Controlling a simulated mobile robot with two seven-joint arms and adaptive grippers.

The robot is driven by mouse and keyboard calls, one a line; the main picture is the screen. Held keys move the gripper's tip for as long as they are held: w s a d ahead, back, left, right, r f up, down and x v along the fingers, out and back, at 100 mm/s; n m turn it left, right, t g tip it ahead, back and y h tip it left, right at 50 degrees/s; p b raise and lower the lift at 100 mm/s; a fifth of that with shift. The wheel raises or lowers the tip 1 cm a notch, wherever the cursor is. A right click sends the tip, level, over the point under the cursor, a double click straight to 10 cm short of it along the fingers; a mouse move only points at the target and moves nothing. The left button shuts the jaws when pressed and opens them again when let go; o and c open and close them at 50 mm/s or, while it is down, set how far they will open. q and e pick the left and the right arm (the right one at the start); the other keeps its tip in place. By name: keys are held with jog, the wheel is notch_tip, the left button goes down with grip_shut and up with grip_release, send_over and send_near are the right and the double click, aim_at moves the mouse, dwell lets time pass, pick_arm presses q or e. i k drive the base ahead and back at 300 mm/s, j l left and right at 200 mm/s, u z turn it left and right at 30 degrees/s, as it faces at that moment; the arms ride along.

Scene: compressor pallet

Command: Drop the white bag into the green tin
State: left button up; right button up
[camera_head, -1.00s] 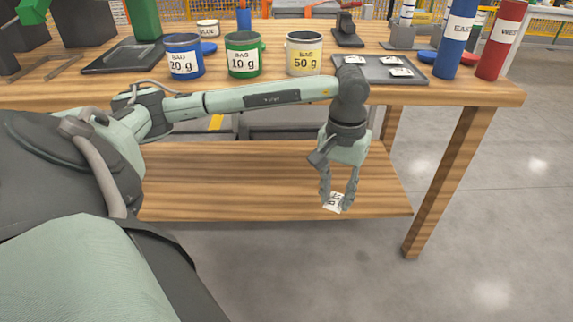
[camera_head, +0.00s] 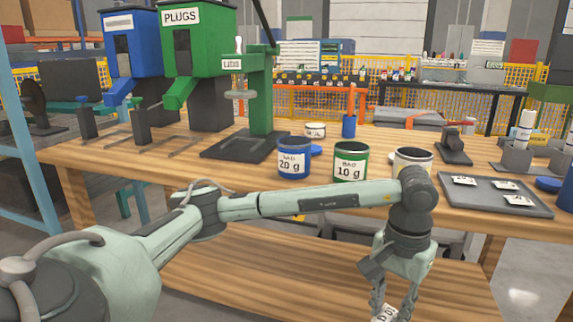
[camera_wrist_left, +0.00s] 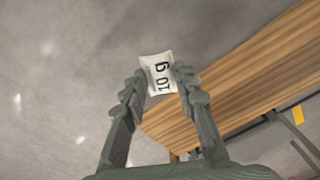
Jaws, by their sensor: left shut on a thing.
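The white bag (camera_wrist_left: 157,76), marked "10 g", is pinched between the fingertips of my left gripper (camera_wrist_left: 158,88). In the head view the left gripper (camera_head: 391,304) points down in front of the table's front edge, and only part of the white bag (camera_head: 385,314) shows at the bottom of the picture. The green tin (camera_head: 350,161), labelled "BAG 10 g", stands upright and open on the table, above and to the left of the gripper in the picture. My right gripper is not in view.
A blue tin (camera_head: 293,160) stands left of the green tin. A cream tin (camera_head: 412,160) stands right of it, partly hidden by my left arm. A dark tray (camera_head: 470,202) with several white bags lies further right. A lower shelf (camera_head: 250,283) runs under the table.

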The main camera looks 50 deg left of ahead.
aim_at(342, 177)
jog(key=i+u, duration=0.15)
jog(key=u, duration=1.2)
jog(key=i+l, duration=0.1)
jog(key=l, duration=0.2)
jog(key=i+l, duration=0.15)
jog(key=l, duration=0.2)
jog(key=u, duration=0.05)
